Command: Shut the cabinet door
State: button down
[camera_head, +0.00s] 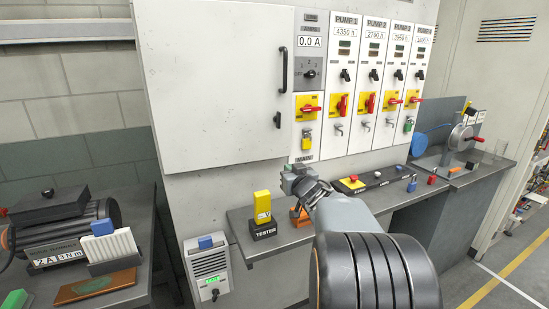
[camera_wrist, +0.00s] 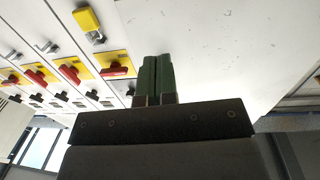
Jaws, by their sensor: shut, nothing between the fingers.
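The cabinet door (camera_head: 215,80) is a large, pale panel with a black handle (camera_head: 284,70) and a small black latch (camera_head: 278,119) near its right edge. It looks flush with the cabinet front in the head view; I cannot tell whether a small gap is left. My gripper (camera_head: 291,176) is below the door's lower right corner, in front of the cabinet. In the wrist view the dark green fingers of my gripper (camera_wrist: 157,60) are together and empty. The pale door surface (camera_wrist: 220,45) fills much of that view's upper right. The handle is not visible there.
Pump panels (camera_head: 370,75) with red and yellow switches stand right of the door. A yellow tester (camera_head: 262,207) and a yellow-and-red stop button box (camera_head: 352,184) are on the bench (camera_head: 290,238) below. A motor (camera_head: 70,235) sits on the left bench. Floor shows at the right.

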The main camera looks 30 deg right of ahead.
aim_at(272, 151)
jog(key=p+x, duration=0.2)
jog(key=x, duration=1.2)
jog(key=shift+r, duration=0.15)
